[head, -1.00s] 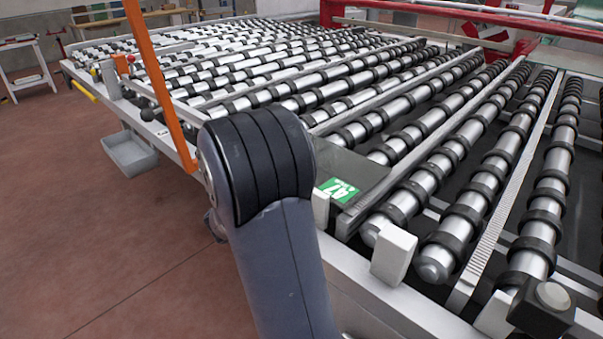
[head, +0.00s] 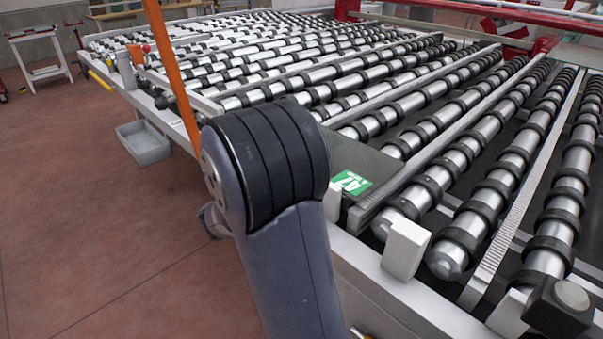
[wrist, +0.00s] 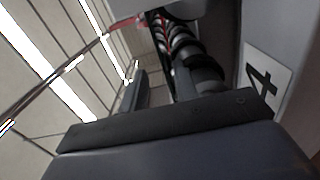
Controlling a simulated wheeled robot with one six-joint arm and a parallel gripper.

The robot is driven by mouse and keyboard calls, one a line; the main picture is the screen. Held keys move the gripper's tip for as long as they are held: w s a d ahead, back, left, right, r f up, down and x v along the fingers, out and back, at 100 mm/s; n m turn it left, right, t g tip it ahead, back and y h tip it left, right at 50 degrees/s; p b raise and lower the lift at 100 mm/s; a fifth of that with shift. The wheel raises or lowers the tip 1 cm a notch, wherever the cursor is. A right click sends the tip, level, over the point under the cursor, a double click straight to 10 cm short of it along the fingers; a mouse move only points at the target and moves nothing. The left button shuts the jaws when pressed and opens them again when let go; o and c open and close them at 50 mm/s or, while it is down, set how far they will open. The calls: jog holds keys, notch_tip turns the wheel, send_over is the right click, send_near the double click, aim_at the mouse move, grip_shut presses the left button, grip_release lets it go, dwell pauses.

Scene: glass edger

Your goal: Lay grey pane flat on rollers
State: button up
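A dark grey, glassy flat piece (head: 378,164) with a green label sits at the near edge of the roller bed; it may be the grey pane, but my arm hides its left part. The rollers (head: 425,185) are silver bars with black rings, sloping away to the back. They also show in the wrist view (wrist: 184,45). My gripper (wrist: 160,84) shows only in the wrist view. Its two fingers stand apart with nothing seen between them. In the head view my arm hides it.
A white frame rail (head: 385,300) with white blocks (head: 405,248) edges the bed. An orange post (head: 170,75) rises left of my arm. A grey bin (head: 145,142) hangs at the left side. Red floor (head: 80,220) is clear at left. A panel marked 4 (wrist: 264,85) is close at right in the wrist view.

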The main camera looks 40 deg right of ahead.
jog(key=shift+s+a+b, duration=0.15)
jog(key=shift+a+b, duration=0.15)
jog(key=shift+a, duration=1)
jog(key=shift+s+a+b, duration=0.1)
jog(key=shift+a+b, duration=0.15)
jog(key=shift+a, duration=1.05)
jog(key=shift+w+d+p, duration=0.2)
jog(key=shift+d+p, duration=0.3)
jog(key=shift+d, duration=1.75)
jog(key=shift+w+d+p, duration=0.15)
jog(key=shift+d+p, duration=0.25)
jog(key=shift+d, duration=1.05)
jog(key=shift+w+d+p, duration=0.1)
jog(key=shift+d+p, duration=0.3)
jog(key=shift+d, duration=1.05)
jog(key=shift+a+r, duration=0.1)
